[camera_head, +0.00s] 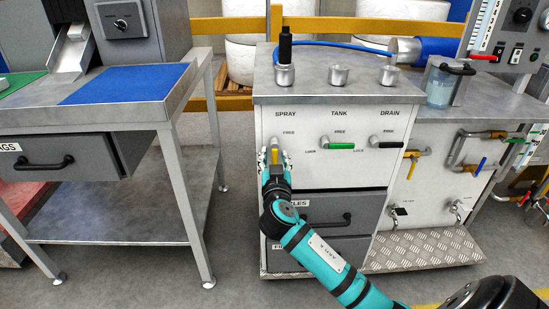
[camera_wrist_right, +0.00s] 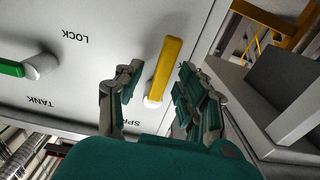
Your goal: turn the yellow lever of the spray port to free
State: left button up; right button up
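The yellow lever (camera_head: 274,156) of the spray port is on the white front panel, below the words SPRAY and FREE. It points down from its grey pivot in the head view. In the right wrist view, which is upside down, the yellow lever (camera_wrist_right: 166,65) stands between two fingers. My right gripper (camera_wrist_right: 160,82) is open around it, one finger on each side, with visible gaps. In the head view the right gripper (camera_head: 275,162) covers part of the panel around the lever. My left gripper is not in view.
A green lever (camera_head: 341,146) at TANK and a black lever (camera_head: 390,144) at DRAIN sit to the right. Dark drawers (camera_head: 345,217) with handles are below. A grey table (camera_head: 190,92) with a blue mat (camera_head: 125,84) stands left. A black-topped fitting (camera_head: 285,50) stands on the cabinet.

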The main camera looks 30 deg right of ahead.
jog(key=shift+w+d, duration=0.2)
jog(key=shift+w, duration=0.15)
jog(key=shift+c, duration=0.3)
grip_shut()
